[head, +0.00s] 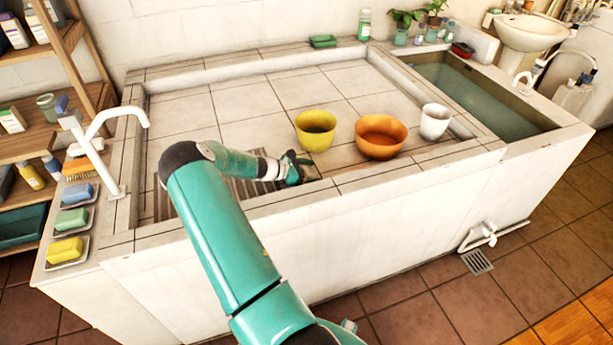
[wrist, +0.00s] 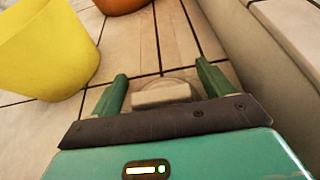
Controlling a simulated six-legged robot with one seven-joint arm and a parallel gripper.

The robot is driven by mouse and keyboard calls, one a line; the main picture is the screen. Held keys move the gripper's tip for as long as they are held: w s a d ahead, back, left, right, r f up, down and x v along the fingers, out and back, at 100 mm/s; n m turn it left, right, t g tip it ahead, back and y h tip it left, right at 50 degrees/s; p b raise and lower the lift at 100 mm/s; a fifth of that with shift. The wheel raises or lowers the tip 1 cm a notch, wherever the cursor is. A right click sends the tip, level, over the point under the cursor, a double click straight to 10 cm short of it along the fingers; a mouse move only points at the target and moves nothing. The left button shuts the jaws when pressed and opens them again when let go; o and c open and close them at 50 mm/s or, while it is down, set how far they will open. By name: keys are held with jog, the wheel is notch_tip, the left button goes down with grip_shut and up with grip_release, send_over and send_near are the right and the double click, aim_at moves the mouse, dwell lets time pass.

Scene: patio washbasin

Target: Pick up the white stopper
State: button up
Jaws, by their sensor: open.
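The white stopper (wrist: 160,93) is a low, pale round piece on the tiled basin floor. In the wrist view it sits between the two green fingers of my gripper (wrist: 161,72), close to the palm, and its near side is hidden by the dark palm edge. My gripper is open, with a finger on each side; I cannot tell whether either finger touches the stopper. In the head view my gripper (head: 305,167) is low in the basin, near its front wall, and I cannot make out the stopper there.
A yellow bowl (head: 316,140) stands just beyond my gripper and shows at the left in the wrist view (wrist: 45,45). An orange bowl (head: 380,145) and a white cup (head: 435,122) stand to the right. The basin's front wall (wrist: 230,40) is close beside my gripper.

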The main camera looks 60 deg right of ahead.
jog(key=shift+c, duration=0.2)
jog(key=c, duration=1)
